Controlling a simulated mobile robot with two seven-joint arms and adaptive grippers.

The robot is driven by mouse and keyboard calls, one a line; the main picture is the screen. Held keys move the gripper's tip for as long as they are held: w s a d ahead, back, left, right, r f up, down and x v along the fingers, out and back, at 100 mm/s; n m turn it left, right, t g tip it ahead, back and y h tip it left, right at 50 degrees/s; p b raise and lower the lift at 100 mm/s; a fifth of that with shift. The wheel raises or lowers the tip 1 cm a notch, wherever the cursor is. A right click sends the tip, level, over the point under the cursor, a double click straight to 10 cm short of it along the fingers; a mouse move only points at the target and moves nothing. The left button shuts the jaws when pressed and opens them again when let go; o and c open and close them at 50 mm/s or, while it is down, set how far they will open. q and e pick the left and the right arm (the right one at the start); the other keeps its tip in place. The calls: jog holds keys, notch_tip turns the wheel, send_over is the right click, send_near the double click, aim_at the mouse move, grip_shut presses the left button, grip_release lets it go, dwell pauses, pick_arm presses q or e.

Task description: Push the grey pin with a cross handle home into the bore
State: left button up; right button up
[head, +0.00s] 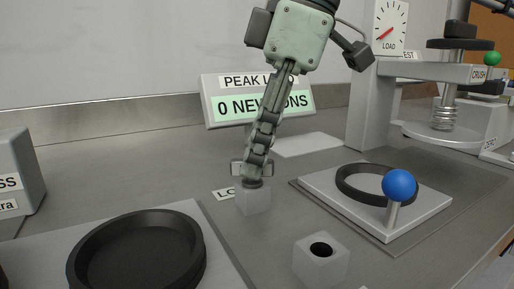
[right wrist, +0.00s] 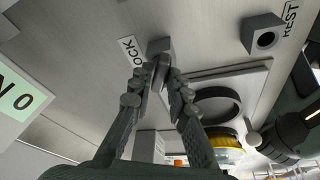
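The grey pin with a cross handle (head: 240,169) stands over a small grey block (head: 253,203) beside the partly hidden LOCK label. Its dark collar shows just at the block's top; the bore and shank are hidden, so I cannot tell how deep it sits. My right gripper (head: 256,166) reaches down from above, with its fingers on the handle. In the right wrist view the fingertips (right wrist: 163,78) close on the pin (right wrist: 162,62), in front of the block (right wrist: 155,46).
Another block with an empty dark hole (head: 321,260) stands nearer; it has a REST label in the wrist view. A blue-knobbed lever (head: 399,186) and plate with black ring (head: 345,187) lie right. A black round dish (head: 190,262) is front left. The display (head: 222,112) reads 0 newtons.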

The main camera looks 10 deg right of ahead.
jog(key=o, duration=0.3)
jog(key=v, duration=1.2)
jog(key=shift+s, duration=0.1)
dwell(0.5)
